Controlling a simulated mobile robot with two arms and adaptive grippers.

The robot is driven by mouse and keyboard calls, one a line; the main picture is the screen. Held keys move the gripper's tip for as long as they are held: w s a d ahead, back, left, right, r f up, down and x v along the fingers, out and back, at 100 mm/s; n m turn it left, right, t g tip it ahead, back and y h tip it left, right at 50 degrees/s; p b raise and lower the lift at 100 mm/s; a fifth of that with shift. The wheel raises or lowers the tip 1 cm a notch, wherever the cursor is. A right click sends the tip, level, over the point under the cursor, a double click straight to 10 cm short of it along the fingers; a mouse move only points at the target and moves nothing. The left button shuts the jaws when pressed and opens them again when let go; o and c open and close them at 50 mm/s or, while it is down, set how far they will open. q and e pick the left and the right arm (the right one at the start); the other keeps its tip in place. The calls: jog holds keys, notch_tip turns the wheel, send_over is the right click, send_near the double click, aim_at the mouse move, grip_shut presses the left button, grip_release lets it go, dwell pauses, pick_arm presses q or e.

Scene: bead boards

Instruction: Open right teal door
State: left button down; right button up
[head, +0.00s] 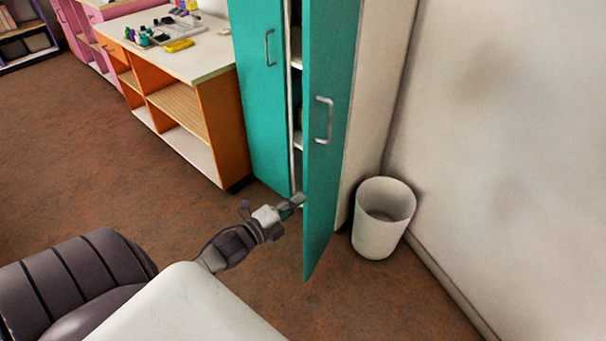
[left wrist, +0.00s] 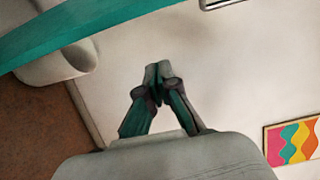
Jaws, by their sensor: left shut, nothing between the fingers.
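The right teal door (head: 330,130) of the tall cabinet stands partly open in the head view, swung out towards me, with a metal handle (head: 323,120) on its face. The left teal door (head: 258,95) is closed or nearly so. A dark gap with shelves shows between the doors. My left gripper (head: 297,200) is at the low inner edge of the right door, in the gap; whether it touches the door I cannot tell. In the left wrist view its fingers (left wrist: 158,72) are together and empty, and a teal door edge (left wrist: 85,30) crosses the top left. My right gripper is not in view.
A white bin (head: 382,218) stands on the floor right of the cabinet, near the wall (head: 500,150). An orange shelf unit (head: 215,120) with a white top stands left of the cabinet. The brown floor (head: 130,190) in front is clear.

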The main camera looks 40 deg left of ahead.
aim_at(308, 178)
pick_arm(q)
jog(key=w+b, duration=0.1)
jog(key=w, duration=0.2)
jog(key=w+a+b, duration=0.1)
jog(key=w+b, duration=0.1)
jog(key=w+a+b, duration=0.1)
jog(key=w+b, duration=0.1)
jog(key=w, duration=0.1)
jog(key=shift+w+a+f, duration=0.2)
jog(key=shift+w+f, duration=0.05)
jog(key=shift+w, duration=0.1)
jog(key=shift+a, duration=0.2)
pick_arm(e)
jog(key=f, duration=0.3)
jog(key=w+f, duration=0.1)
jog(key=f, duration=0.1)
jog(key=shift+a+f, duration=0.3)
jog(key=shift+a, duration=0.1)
